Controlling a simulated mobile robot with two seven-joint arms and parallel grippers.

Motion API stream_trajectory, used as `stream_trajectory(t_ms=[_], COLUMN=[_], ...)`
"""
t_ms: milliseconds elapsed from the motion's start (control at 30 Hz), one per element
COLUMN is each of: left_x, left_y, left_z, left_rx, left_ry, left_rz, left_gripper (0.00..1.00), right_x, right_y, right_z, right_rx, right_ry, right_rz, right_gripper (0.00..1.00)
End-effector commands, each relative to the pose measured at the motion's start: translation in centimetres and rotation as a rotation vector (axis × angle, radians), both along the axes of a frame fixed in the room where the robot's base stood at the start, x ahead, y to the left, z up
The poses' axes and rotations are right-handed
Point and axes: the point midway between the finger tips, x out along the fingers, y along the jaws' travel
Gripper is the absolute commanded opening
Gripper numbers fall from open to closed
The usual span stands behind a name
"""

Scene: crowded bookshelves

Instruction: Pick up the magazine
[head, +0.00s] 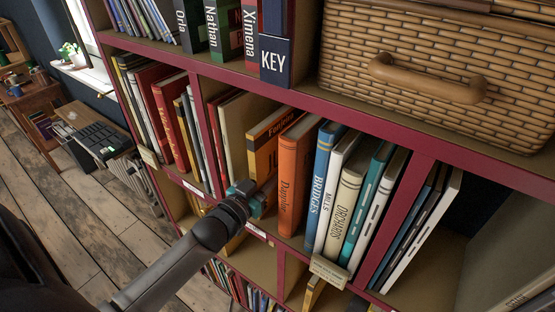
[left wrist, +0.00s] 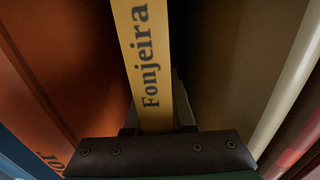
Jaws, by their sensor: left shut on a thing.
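The yellow magazine (head: 264,150) stands upright in the middle shelf compartment, with "Fonjeira" in dark letters. It is left of the orange "Doppler" book (head: 297,165). My left gripper (head: 257,199) is at the lower front of the magazine, shut on it. In the left wrist view the yellow spine (left wrist: 146,60) runs down between the fingers of my left gripper (left wrist: 157,132). The fingertips are mostly hidden in shadow and behind the gripper body. My right gripper is not in view.
A pale book (head: 236,125) stands left of the magazine. Right of the orange book are the blue "Bridges" book (head: 323,175) and several others. A red divider (head: 208,135) bounds the compartment on the left. A wicker basket (head: 440,60) sits on the shelf above.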

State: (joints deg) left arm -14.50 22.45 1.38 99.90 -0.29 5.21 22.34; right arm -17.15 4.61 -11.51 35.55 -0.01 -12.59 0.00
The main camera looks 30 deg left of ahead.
Motion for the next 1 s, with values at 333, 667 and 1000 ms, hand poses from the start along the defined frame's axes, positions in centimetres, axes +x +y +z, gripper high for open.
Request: stream_trajectory(t_ms=[333,667,1000], left_x=[0.0,-0.3,-2.7], left_y=[0.0,0.0,0.2], left_z=[0.3,3.1,7.1], left_rx=[-0.001,0.001,0.0], left_ry=[-0.007,-0.01,-0.001], left_rz=[-0.002,-0.003,-0.001], left_gripper=[0.0,0.0,0.0], right_x=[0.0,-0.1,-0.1], right_y=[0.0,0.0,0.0], right_z=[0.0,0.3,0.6], right_rx=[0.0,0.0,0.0], right_ry=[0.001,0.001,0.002], right_rz=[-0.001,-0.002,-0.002], right_gripper=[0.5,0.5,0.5])
